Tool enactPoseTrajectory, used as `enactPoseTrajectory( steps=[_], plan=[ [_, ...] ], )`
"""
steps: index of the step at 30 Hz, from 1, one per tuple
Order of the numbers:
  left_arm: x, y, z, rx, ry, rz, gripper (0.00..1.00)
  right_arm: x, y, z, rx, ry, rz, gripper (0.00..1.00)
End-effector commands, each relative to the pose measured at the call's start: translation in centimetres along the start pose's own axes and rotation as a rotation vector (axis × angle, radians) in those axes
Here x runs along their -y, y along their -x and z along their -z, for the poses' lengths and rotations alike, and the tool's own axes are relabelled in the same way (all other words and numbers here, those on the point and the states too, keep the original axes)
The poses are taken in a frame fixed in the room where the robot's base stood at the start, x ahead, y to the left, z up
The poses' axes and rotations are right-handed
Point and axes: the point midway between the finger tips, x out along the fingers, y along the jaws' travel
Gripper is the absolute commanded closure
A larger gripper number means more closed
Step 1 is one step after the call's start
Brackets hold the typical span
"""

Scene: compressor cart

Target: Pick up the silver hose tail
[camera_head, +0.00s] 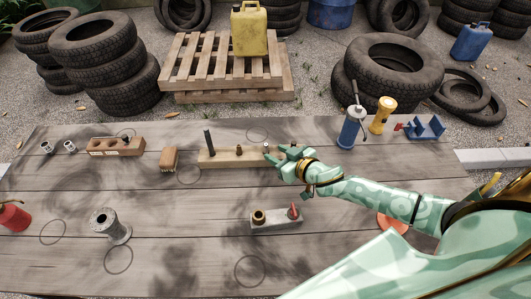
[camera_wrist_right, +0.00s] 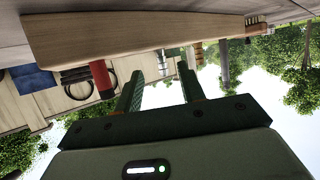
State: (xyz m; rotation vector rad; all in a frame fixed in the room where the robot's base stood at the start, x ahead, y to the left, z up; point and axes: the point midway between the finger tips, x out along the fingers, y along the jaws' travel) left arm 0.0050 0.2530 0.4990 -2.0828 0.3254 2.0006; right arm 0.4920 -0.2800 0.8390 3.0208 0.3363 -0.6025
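A small silver fitting, which looks like the silver hose tail (camera_head: 266,147), stands on the right part of a long wooden board (camera_head: 222,159), just left of my right gripper. My right gripper (camera_head: 282,153) is open and reaches in from the right, low over the board's right end. In the wrist view the picture is upside down; the silver fitting (camera_wrist_right: 163,63) shows between the two spread fingers (camera_wrist_right: 161,75), near their tips. I cannot tell whether they touch it. My left gripper is not in view.
The board also carries a brass piece (camera_head: 239,150) and a tall dark rod (camera_head: 208,141). A red part (camera_wrist_right: 102,76) shows beside the fingers in the wrist view. A grey block (camera_head: 276,222) with a brass fitting and red lever lies nearer. A blue-bodied tool (camera_head: 350,130) stands behind right.

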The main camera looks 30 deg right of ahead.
Motion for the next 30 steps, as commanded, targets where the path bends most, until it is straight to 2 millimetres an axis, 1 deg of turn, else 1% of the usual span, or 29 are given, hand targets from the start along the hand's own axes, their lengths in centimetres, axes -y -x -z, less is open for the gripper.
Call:
enactPoseTrajectory(
  steps=[4,9,12,15,20,21,23,24,25,30],
  plan=[
    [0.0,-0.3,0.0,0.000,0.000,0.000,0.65,0.0,-1.2,0.1,-0.001,0.001,0.000,0.61],
    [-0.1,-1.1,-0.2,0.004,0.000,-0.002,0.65,0.1,-4.0,0.6,-0.001,0.002,0.000,0.61],
    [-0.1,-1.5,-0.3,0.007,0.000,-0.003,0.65,0.1,-5.2,0.5,0.000,0.001,0.001,0.61],
    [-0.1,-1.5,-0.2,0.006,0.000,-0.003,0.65,0.1,-5.6,0.5,0.001,0.000,0.001,0.61],
    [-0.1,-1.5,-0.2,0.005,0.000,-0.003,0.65,0.2,-5.6,0.6,0.000,-0.001,0.001,0.61],
    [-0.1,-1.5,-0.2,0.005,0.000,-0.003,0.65,0.1,-5.6,0.6,0.000,-0.001,0.001,0.66],
    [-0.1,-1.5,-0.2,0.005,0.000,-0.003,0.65,0.1,-5.6,0.6,0.000,-0.001,0.001,0.83],
    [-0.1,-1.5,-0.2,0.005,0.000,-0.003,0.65,0.1,-5.6,0.6,0.000,-0.001,0.001,0.94],
    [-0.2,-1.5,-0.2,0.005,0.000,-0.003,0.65,0.1,-5.6,0.6,0.000,-0.001,0.001,1.00],
    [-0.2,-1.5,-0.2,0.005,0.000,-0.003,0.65,0.1,-5.6,0.6,0.000,0.000,0.001,1.00]
  ],
)
